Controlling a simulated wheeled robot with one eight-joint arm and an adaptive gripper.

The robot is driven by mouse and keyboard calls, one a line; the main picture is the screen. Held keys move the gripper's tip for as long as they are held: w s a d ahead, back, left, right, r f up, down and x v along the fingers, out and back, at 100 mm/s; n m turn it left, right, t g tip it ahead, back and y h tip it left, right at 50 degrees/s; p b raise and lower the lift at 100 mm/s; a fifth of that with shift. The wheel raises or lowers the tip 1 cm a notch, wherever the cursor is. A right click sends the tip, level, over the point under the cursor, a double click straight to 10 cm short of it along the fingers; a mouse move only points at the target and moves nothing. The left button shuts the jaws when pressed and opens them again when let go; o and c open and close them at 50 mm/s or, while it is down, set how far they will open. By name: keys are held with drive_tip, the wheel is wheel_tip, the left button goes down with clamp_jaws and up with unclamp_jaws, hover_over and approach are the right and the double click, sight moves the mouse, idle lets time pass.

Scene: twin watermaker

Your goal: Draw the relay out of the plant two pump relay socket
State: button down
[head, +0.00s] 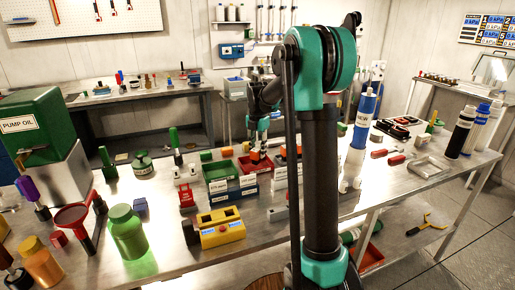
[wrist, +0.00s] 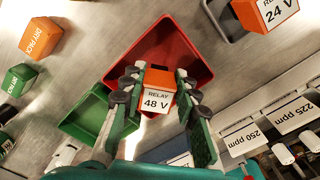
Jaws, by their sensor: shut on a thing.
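My gripper (wrist: 158,92) is shut on an orange relay (wrist: 158,78) with a white label reading "RELAY 48 V". The relay is between the fingers, with a red open bin (wrist: 190,48) behind and around it in the wrist view. I cannot tell how far above the bin floor it is. In the head view, my gripper (head: 260,143) points down over the red bin (head: 262,168), with the orange relay (head: 254,156) at its tips. A second orange relay, labelled "RELAY 24 V" (wrist: 272,12), stands apart to the right. No label names the plant two pump socket.
A green bin (wrist: 78,122) adjoins the red one on the left. An orange dry pack (wrist: 40,37) and a green block (wrist: 18,79) lie farther left. White ppm-labelled items (wrist: 270,125) stand close on the right. A yellow device (head: 220,228) and green jar (head: 127,232) stand nearer on the bench.

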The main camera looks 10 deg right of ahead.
drive_tip(key=shift+f, duration=0.3)
idle(0.4)
drive_tip(key=shift+f, duration=0.25)
drive_tip(key=c, duration=1.1)
unclamp_jaws()
drive_tip(key=shift+o, duration=0.2)
wheel_tip(320, 180, up, 12)
drive_tip(key=shift+s, duration=0.15)
